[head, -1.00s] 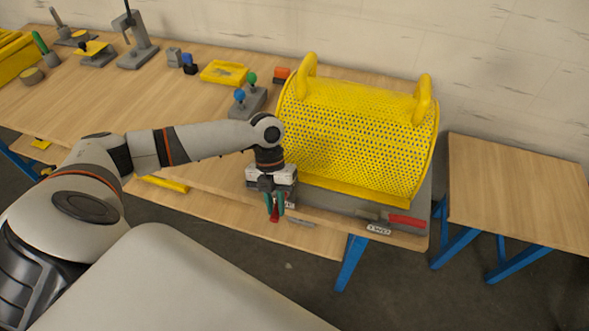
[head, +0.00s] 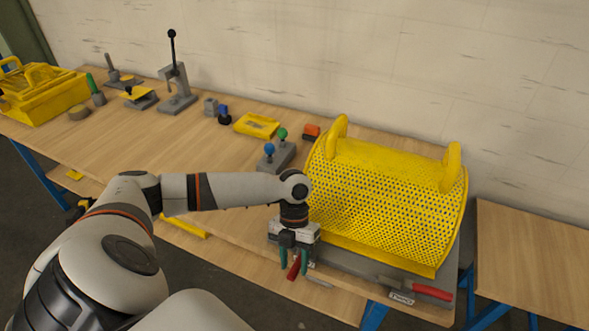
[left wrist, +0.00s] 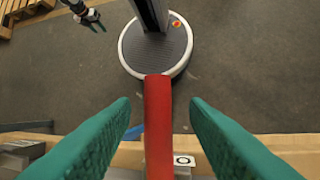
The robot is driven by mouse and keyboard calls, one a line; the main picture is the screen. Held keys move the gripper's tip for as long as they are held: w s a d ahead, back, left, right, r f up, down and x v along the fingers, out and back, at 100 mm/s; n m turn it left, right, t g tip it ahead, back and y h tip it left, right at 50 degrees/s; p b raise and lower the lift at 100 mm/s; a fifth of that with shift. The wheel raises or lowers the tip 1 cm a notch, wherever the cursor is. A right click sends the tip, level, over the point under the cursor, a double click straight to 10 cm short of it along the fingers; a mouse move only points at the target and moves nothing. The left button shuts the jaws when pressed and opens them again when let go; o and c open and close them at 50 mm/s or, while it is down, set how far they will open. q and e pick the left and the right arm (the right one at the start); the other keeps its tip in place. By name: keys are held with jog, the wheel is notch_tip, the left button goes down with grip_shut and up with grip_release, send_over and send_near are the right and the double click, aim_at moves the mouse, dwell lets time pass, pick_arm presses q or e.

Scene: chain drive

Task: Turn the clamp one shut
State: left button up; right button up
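Clamp one shows as a red handle (head: 294,270) at the front left corner of the grey base under the yellow guard. My left gripper (head: 295,262) points down over it, its teal fingers on either side of the handle. In the left wrist view the red handle (left wrist: 158,125) stands between the fingers with a gap on both sides, so the gripper is open around it. The clamp's body is mostly hidden by the gripper. My right gripper (left wrist: 94,22) is small at the top left of the left wrist view, away from the clamp, its fingers apart.
A perforated yellow guard (head: 385,205) stands right behind the left gripper. A second red-handled clamp (head: 430,291) lies at the base's front right. Blue and green knobs on a grey block (head: 271,157) stand to the left. The left tabletop's middle is fairly clear.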

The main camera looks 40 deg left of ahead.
pick_arm(q)
jog(key=b+v, duration=0.2)
jog(key=v, duration=1)
jog(key=shift+b, duration=0.3)
